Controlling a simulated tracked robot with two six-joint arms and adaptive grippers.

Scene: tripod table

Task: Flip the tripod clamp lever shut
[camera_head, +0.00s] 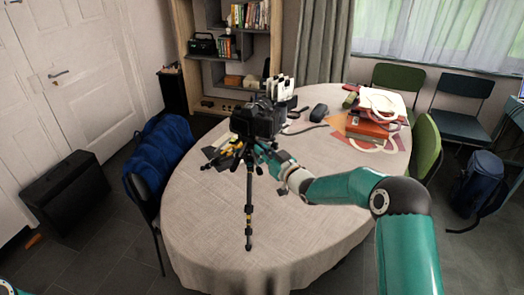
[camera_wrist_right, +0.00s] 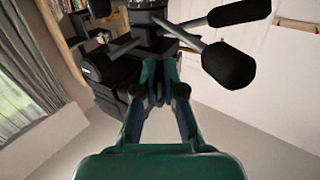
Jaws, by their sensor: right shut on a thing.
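A black tripod (camera_head: 249,195) stands on the round table with a dark camera (camera_head: 258,119) on top. My right gripper (camera_head: 262,147) reaches in from the right, at the tripod head just below the camera. In the right wrist view the fingers (camera_wrist_right: 158,75) are closed together against the dark tripod head (camera_wrist_right: 172,42). They seem shut on the clamp lever, which is mostly hidden between the fingertips. Black handles with thick grips (camera_wrist_right: 229,65) stick out to the right of the fingers. My left gripper is out of view.
The table (camera_head: 320,190) has a pale cloth, bare at the front. Behind the camera are white upright items (camera_head: 280,87) and a small dark case (camera_head: 319,112). Chairs surround the table.

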